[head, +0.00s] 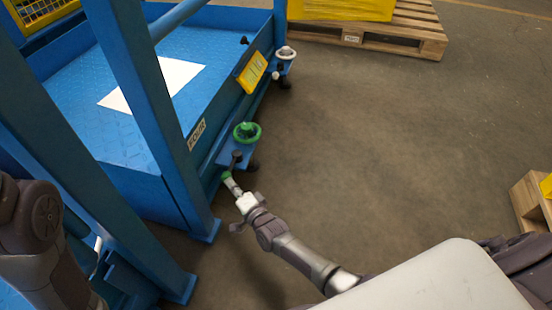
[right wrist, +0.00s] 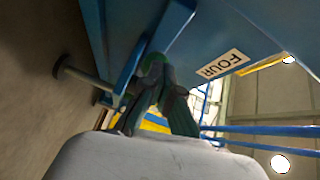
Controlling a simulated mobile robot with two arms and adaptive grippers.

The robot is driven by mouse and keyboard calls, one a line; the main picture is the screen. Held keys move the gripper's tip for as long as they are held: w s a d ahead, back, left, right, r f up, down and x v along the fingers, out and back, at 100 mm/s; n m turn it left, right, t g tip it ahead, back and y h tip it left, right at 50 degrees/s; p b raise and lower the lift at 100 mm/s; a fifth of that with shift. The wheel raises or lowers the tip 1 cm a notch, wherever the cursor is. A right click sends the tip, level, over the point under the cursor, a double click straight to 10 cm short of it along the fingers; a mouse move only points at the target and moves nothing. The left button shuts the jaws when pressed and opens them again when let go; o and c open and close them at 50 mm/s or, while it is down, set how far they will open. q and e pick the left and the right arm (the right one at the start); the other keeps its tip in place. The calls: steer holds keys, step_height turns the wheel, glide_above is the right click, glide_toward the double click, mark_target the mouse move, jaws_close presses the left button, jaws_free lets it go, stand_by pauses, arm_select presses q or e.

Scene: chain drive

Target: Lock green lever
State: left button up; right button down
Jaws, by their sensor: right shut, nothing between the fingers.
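A green handwheel (head: 247,132) sits on a small blue bracket at the near corner of the blue platform. Just below it is a dark knob (head: 237,156), with a small green part (head: 227,175) beside it, which looks like the green lever. My right gripper (head: 229,180) is at this green part, its fingers shut with nothing between them. In the right wrist view the fingertips (right wrist: 160,72) meet in front of a green piece (right wrist: 154,60) and partly hide it; whether they touch it I cannot tell. My left arm shows at the left edge; its gripper is out of view.
Blue uprights (head: 150,110) stand left of my right gripper. A white handwheel (head: 286,53) and a yellow plate (head: 252,72) are farther along the platform. The "FOUR" label (right wrist: 222,65) is on the blue side. Open floor (head: 380,150) lies to the right, with pallets (head: 415,30) beyond.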

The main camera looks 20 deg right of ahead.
steer(key=shift+w+a+r, duration=0.1)
steer(key=shift+a+r, duration=0.25)
steer(key=shift+a, duration=0.05)
step_height(320, 180, up, 9)
steer(key=shift+d+r, duration=0.2)
steer(key=shift+d, duration=0.2)
